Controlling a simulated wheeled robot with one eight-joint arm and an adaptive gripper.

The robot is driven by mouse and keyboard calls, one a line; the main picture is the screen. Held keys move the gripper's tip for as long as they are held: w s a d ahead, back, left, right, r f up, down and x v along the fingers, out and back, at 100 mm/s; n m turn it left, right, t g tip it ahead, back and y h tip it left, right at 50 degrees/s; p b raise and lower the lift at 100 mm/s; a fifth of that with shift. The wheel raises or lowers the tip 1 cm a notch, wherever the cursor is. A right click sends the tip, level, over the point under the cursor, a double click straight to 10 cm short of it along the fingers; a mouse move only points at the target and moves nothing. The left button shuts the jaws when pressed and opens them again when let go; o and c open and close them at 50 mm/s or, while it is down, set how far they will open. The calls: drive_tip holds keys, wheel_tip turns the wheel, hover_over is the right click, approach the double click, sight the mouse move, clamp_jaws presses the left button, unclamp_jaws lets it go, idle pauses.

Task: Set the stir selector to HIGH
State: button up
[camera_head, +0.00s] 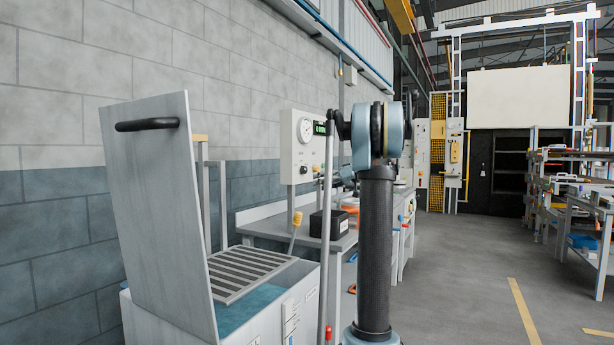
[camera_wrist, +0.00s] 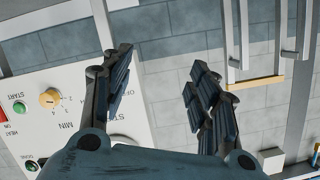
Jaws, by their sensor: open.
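In the wrist view a white control panel (camera_wrist: 85,100) fills the lower left, with its lettering upside down. It carries a yellow knob (camera_wrist: 50,99) with numbers around it, beside the word MIN. Lettering starting with "ST" and part of "OFF" show next to my gripper's left finger. The stir selector itself cannot be made out; the finger and gripper body cover part of the panel. My gripper (camera_wrist: 162,65) is open, with nothing between its fingers.
In the head view a tank with a raised grey lid (camera_head: 155,200) stands at the front left, with a slatted grate (camera_head: 250,270). A wall-mounted white box (camera_head: 302,150) with a gauge is above a workbench (camera_head: 265,227). Shelving (camera_head: 570,185) stands right; the floor (camera_head: 460,270) between is clear.

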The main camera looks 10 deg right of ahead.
drive_tip(key=w+d+r+n+t+y, duration=0.1)
drive_tip(key=w+d+r+t+y, duration=0.15)
drive_tip(key=w+d, duration=0.65)
approach(306, 171)
drive_tip(key=shift+h, duration=0.35)
drive_tip(key=x, duration=0.9)
drive_tip(key=shift+w+a+r, duration=0.15)
drive_tip(key=shift+a+r, duration=0.1)
drive_tip(key=c, duration=1)
drive_tip(key=shift+d, duration=0.15)
drive_tip(key=shift+c, duration=0.2)
